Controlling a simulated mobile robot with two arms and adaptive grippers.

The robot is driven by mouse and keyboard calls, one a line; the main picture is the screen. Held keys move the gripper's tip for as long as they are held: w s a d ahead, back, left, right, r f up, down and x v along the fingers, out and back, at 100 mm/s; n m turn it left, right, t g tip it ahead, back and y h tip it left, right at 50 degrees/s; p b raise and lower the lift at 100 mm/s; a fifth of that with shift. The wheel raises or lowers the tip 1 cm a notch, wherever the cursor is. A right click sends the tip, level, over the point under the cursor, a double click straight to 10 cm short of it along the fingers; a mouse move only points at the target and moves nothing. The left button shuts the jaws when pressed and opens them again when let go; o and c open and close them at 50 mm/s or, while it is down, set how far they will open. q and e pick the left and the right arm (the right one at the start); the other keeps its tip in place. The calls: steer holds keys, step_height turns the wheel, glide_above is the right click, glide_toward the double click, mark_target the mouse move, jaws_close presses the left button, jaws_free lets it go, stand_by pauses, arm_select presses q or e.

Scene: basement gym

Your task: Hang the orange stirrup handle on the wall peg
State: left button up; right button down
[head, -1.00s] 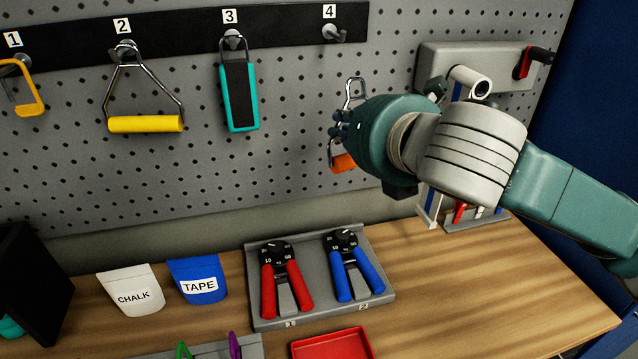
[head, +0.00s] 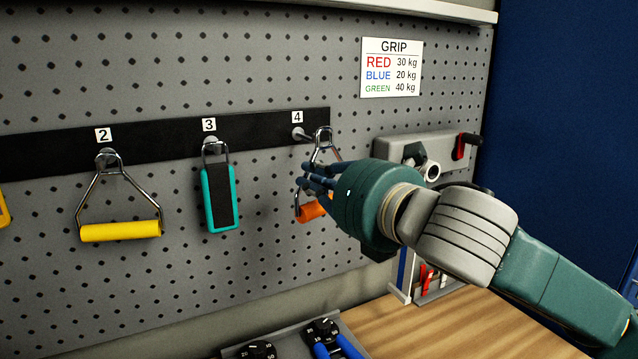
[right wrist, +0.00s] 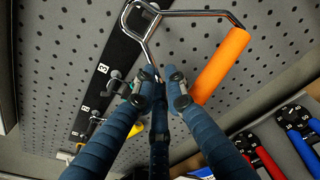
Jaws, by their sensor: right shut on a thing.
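The orange stirrup handle has an orange grip (head: 312,211) and a chrome wire frame with a loop at the top (head: 322,131). My right gripper (head: 306,181) is shut on the wire frame and holds it in front of the pegboard. In the right wrist view the fingertips (right wrist: 160,95) close on the wire, with the orange grip (right wrist: 219,66) to their right. The peg under label 4 (head: 299,133) is empty. The loop is close to its right at about the same height; the gap in depth is hard to tell. My left gripper is not in view.
On the black rail (head: 255,127), a yellow stirrup handle (head: 120,231) hangs at 2 and a teal strap handle (head: 220,198) at 3. A grey wall bracket (head: 400,148) is behind my right wrist. Hand grippers (head: 322,332) stand on the bench below.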

steer(key=shift+x, duration=0.75)
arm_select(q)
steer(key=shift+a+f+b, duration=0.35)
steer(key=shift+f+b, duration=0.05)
arm_select(e)
steer(key=x, duration=0.7)
steer(key=shift+w+d+f, duration=0.15)
steer(key=shift+w+f, duration=0.3)
steer(key=shift+f, duration=0.1)
steer(key=c, duration=1.7)
jaws_free()
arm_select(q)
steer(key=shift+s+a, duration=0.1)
arm_select(e)
steer(key=shift+f, duration=0.1)
